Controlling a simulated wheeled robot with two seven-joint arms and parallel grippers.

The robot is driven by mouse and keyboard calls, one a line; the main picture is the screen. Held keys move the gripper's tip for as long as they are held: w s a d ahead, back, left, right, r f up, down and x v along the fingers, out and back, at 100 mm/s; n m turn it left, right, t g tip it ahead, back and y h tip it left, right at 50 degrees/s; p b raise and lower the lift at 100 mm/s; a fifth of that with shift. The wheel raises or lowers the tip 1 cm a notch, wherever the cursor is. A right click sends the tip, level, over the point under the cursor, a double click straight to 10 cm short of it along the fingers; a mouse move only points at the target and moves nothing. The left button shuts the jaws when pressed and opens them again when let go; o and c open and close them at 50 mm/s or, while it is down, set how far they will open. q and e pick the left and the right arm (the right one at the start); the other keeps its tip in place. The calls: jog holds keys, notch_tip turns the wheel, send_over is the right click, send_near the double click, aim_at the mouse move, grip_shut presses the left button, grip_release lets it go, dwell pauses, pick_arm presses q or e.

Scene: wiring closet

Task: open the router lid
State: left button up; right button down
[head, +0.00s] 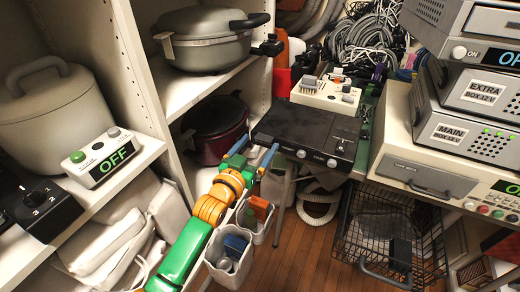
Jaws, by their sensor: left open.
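A flat black box (305,134) with a ribbed top and pale round knobs on its front sits in the middle of the head view. It looks like the router, and its top appears closed. My left gripper (254,153) is at the box's left front corner, with its blue fingers apart and nothing seen between them. I cannot tell whether a finger touches the box. My right gripper is not in view.
A beige switch unit (327,93) stands behind the black box. Shelves at left hold pots and a green OFF display (107,163). Grey MAIN and EXTRA boxes (468,135) are stacked at right. A black wire basket (390,240) and small white bins (229,266) are below.

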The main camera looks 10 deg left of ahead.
pick_arm(q)
jog(key=shift+x, duration=0.85)
grip_shut()
